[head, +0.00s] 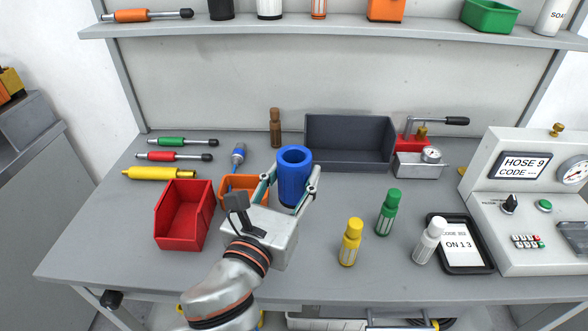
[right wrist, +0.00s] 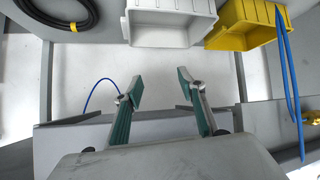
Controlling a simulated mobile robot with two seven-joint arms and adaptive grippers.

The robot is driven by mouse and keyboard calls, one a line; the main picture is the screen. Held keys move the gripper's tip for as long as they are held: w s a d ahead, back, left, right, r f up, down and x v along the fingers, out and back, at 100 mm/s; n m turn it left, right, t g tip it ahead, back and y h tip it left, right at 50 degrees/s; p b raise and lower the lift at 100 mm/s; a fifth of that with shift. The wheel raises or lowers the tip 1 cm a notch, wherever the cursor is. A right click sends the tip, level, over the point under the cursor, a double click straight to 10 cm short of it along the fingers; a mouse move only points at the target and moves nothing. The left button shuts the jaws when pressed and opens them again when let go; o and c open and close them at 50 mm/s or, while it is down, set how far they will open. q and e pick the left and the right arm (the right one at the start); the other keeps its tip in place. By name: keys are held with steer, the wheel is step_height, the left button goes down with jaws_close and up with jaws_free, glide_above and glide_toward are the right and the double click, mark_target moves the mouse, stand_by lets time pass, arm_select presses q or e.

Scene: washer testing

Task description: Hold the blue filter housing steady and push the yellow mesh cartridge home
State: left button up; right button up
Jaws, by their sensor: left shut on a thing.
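The blue filter housing (head: 294,172) is an upright blue cylinder with an open round top, near the middle of the bench in the head view. My left gripper (head: 292,184) is shut on it, one finger on each side. The housing's lower end is hidden by my gripper, so I cannot tell whether it touches the bench. The yellow mesh cartridge (head: 350,243) stands upright on the bench to the right of the housing, apart from it. My right gripper (right wrist: 158,90) is open and empty in the right wrist view, and does not show in the head view.
A green cartridge (head: 388,213) and a white one (head: 429,241) stand beside the yellow one. A black tray (head: 464,265), red bin (head: 184,216), orange bin (head: 232,188) and grey bin (head: 348,165) surround the housing. Grey and yellow bins (right wrist: 172,30) (right wrist: 243,28) show in the wrist view.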

mark_target(288, 201)
arm_select(q)
steer(key=shift+f, duration=0.65)
steer(key=shift+f+b, duration=0.75)
steer(key=shift+f, duration=0.55)
steer(key=shift+f+b, duration=0.7)
steer(key=shift+f, duration=1)
steer(key=shift+f+b, duration=1)
steer(key=shift+f, duration=1.35)
steer(key=shift+f+b, duration=0.5)
steer(key=shift+f, duration=1)
arm_select(e)
steer(key=f, duration=0.2)
steer(key=d+f, duration=0.1)
steer(key=f, duration=0.1)
steer(key=shift+w+d+f, duration=0.15)
steer(key=shift+w+f, duration=0.05)
steer(key=shift+f, duration=0.05)
steer(key=shift+w+r, duration=0.1)
steer(key=shift+r, duration=0.05)
